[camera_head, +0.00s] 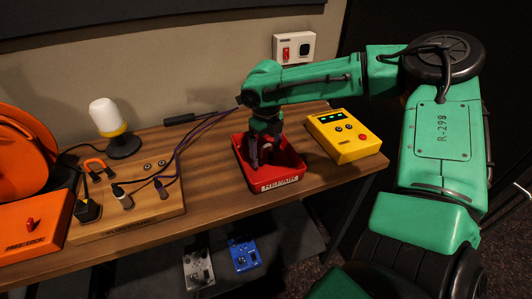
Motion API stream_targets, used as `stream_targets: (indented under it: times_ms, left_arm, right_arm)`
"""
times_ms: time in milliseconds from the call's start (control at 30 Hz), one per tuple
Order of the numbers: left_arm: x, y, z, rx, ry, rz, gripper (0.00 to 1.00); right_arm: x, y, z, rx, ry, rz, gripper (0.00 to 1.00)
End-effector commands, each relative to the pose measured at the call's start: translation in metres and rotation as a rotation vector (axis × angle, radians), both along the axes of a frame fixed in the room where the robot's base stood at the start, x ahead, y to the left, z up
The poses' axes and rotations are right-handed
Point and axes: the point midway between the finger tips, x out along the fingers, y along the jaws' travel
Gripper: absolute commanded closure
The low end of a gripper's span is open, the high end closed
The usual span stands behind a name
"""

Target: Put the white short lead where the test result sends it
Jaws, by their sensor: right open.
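My right gripper (260,160) reaches down into the red tray (283,184) on the desk, its jaws open. The tray has a pale label on its front, too small to read. Part of the tray's inside is hidden by the gripper, and I cannot make out a white short lead anywhere. The yellow box (346,147) to the right of the tray has a row of lit green lights, dark knobs and a red button. A wooden board (150,213) at left carries sockets, plugs and dark purple leads (180,157). My left gripper is out of view.
A white lamp (108,117) on a dark base stands behind the board. An orange reel (22,150) and an orange box (33,232) fill the left end. Silver (198,269) and blue (243,255) pedals lie below the desk. Bare desk shows between board and tray.

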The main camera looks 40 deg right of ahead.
Motion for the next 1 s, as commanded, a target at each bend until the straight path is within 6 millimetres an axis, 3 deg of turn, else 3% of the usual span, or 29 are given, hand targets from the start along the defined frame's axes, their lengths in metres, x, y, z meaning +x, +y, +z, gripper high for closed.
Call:
stream_targets:
  times_ms: [300,433,600,1000]
  left_arm:
    - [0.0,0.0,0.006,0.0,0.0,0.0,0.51]
    - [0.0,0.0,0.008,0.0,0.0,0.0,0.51]
    - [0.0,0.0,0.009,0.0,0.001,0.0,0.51]
    - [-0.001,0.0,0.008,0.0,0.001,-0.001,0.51]
  right_arm:
    - [0.001,0.0,0.084,0.0,-0.006,-0.002,0.06]
    - [0.001,0.0,0.112,-0.001,-0.003,-0.001,0.06]
    - [0.0,0.0,0.123,0.0,0.0,-0.001,0.06]
    - [0.0,0.0,0.123,0.0,-0.001,-0.001,0.06]
